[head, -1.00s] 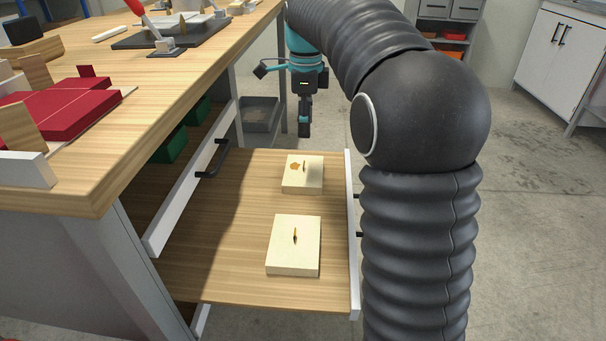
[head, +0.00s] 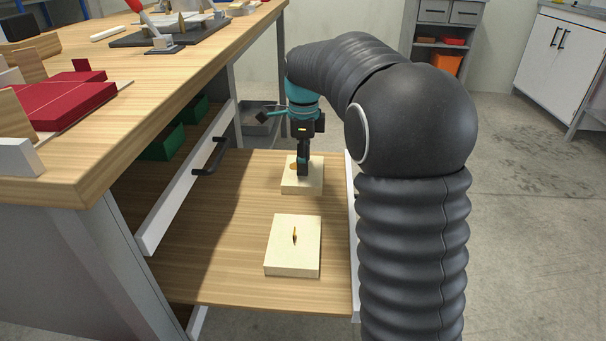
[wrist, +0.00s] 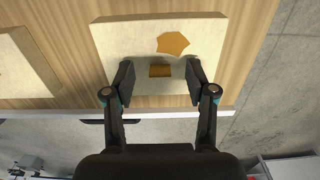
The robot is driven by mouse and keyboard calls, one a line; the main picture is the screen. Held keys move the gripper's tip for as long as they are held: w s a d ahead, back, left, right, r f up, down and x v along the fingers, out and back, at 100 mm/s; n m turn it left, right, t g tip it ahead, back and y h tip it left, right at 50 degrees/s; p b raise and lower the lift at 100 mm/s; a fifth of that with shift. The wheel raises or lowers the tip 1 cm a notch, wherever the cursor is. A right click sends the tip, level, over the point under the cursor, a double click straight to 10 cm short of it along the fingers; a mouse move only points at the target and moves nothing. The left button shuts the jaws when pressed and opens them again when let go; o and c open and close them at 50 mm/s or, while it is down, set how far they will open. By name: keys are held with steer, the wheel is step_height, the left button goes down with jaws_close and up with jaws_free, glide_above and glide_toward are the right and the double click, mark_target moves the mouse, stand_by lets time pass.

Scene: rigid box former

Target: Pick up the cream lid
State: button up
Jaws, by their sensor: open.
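A cream square lid (head: 290,185) with an orange-brown patch lies at the far end of the pulled-out drawer. In the wrist view this lid (wrist: 123,40) shows a five-sided patch and a small brown upright grip (wrist: 160,71). My gripper (wrist: 160,82) is open, with one finger on each side of the small grip and gaps left and right. In the head view my gripper (head: 303,172) points down over this lid and hides part of it. A second cream lid (head: 285,258) with a small grip lies nearer; its edge shows in the wrist view (wrist: 22,75).
The lids lie on the wooden drawer board (head: 222,240). The drawer's white front edge (head: 356,240) runs along the right. The drawer handle (head: 210,157) and green bins (head: 163,146) are on the left, under the workbench (head: 130,95).

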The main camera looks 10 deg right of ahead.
jaws_close()
steer(key=shift+r, duration=0.1)
steer(key=shift+r, duration=0.5)
steer(key=r, duration=0.2)
steer(key=d+r+p, duration=0.1)
steer(key=shift+s+d+r, duration=0.1)
steer(key=shift+r, duration=0.3)
steer(key=s+d+r+p, duration=0.1)
steer(key=s+d+r, duration=0.1)
steer(key=d+r, duration=0.4)
steer(key=d, duration=0.4)
steer(key=shift+d+p, duration=0.15)
steer(key=shift+p, duration=0.25)
